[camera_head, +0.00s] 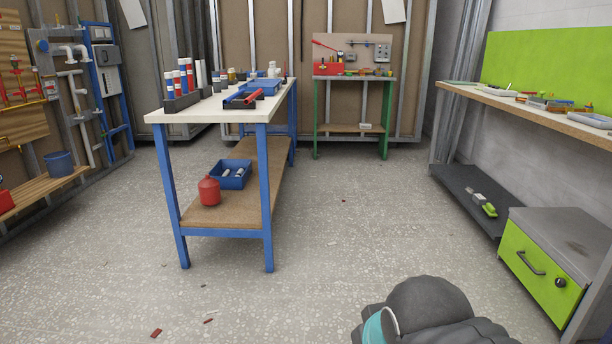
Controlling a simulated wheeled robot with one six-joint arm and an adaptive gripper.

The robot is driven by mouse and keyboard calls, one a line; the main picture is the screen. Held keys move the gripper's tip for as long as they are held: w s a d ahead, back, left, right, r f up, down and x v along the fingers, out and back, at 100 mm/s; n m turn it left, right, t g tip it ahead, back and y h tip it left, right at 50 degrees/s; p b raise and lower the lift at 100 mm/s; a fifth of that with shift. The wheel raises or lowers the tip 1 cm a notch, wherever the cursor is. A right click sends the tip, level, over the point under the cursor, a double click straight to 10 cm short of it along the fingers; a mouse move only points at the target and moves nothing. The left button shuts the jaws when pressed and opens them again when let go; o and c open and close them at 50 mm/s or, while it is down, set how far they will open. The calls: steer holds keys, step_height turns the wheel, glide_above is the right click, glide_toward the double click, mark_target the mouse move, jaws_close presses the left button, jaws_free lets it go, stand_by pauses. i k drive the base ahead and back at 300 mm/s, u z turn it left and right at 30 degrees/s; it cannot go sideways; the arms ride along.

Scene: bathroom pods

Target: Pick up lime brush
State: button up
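A small lime-green object with a grey part (489,209) lies on the low dark shelf at the right, left of the lime-fronted drawer cabinet. It may be the lime brush, but it is too small to tell its shape for sure. Part of my arm, dark grey with a teal ring, shows at the bottom edge, right of the middle. My gripper is not in view. The floor lies between my arm and the low shelf.
A blue-legged workbench (214,108) with tools stands left of the middle. The lime-fronted cabinet (541,278) stands at the lower right, under a wooden shelf (560,115) with small items. A green-legged bench (353,128) stands at the back. The middle floor is mostly clear.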

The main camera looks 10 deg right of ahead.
mark_target(488, 209)
steer(key=z, duration=0.15)
steer(key=i, duration=1.85)
steer(key=z, duration=0.6)
steer(key=i, duration=1.9)
steer(key=z, duration=1.1)
steer(key=i, duration=1.55)
steer(key=z, duration=0.45)
